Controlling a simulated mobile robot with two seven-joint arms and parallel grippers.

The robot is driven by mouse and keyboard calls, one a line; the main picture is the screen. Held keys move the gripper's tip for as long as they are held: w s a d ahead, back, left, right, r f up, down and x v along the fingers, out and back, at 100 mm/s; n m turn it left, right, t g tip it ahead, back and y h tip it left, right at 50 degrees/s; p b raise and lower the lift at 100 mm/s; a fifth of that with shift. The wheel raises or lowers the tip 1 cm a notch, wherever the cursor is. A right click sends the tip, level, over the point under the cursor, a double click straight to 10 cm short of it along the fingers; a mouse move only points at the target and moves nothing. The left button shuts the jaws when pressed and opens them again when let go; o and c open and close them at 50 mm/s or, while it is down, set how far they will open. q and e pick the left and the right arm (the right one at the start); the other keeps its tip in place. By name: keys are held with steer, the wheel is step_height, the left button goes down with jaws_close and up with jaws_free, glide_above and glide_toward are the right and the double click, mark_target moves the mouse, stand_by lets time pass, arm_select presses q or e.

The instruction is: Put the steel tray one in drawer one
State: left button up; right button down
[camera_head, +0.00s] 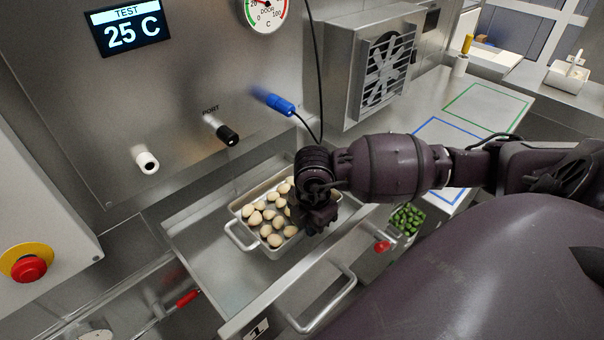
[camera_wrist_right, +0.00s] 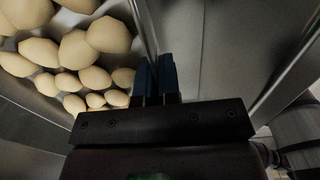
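I cannot tell whether the tray touches the drawer floor. My right gripper (camera_head: 318,222) is at the tray's right side and hides part of it. In the right wrist view the blue fingertips (camera_wrist_right: 158,75) are close together on the tray's edge (camera_wrist_right: 143,25), with the pasta to their left. My left gripper is not in view.
A steel panel with a temperature display (camera_head: 128,25) and a fan housing (camera_head: 385,70) stand behind the drawer. A container of green pieces (camera_head: 407,219) is right of the drawer. The counter with green and blue outlines (camera_head: 487,107) looks clear. A red button (camera_head: 27,266) is at left.

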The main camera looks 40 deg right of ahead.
mark_target(310, 249)
step_height(310, 249, down, 3)
steer(key=shift+r, duration=0.2)
steer(key=shift+f, duration=0.55)
step_height(310, 249, down, 2)
steer(key=shift+f+b, duration=0.1)
steer(key=shift+b, duration=0.3)
steer(key=shift+f, duration=0.3)
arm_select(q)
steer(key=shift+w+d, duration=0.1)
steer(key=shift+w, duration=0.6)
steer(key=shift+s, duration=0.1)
arm_select(e)
steer(key=c, duration=1.3)
jaws_free()
steer(key=shift+f, duration=0.1)
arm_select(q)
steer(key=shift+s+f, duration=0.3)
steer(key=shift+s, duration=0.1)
